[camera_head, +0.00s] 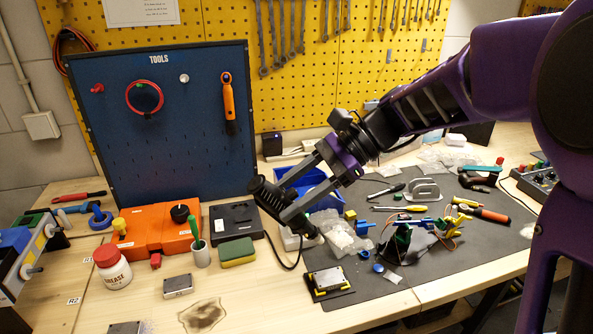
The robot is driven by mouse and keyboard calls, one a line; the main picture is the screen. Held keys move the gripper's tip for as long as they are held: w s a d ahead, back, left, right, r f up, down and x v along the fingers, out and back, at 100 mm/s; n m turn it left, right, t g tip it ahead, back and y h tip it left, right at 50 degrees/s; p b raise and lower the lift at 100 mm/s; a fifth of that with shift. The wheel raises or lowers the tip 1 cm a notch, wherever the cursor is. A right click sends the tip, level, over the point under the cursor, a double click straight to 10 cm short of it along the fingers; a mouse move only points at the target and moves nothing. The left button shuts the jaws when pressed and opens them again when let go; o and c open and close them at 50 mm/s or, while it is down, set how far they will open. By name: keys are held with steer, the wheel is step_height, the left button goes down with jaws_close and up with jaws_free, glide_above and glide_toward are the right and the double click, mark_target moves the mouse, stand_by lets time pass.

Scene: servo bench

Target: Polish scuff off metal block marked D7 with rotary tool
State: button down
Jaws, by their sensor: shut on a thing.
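My gripper (284,201) is shut on a dark cylindrical rotary tool (266,194), held tilted above the bench with its lower end toward the right. A thin dark cord hangs below the tool. A grey metal block (328,277) sits in a black and yellow fixture (341,291) on the front left edge of the dark mat, below and right of the tool, apart from it. A second metal block (178,284) lies on the bare wood at left, and a third (125,327) is cut by the bottom edge. I cannot read D7 on any of them.
An orange case (150,236), grease jar (112,267), white cup (201,254) and green-yellow sponge (237,252) stand left. A dark stain (202,315) marks the wood. Blue bins (300,180), plastic bags and coloured clamps (403,240) crowd the mat. The tool board (160,130) stands behind.

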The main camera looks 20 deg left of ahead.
steer(key=shift+w+a+r, duration=0.1)
steer(key=shift+a+r, duration=0.15)
steer(key=shift+r, duration=0.15)
steer(key=shift+f, duration=0.6)
step_height(320, 180, down, 4)
steer(key=b, duration=0.3)
steer(key=shift+r, duration=0.15)
steer(key=shift+r, duration=0.15)
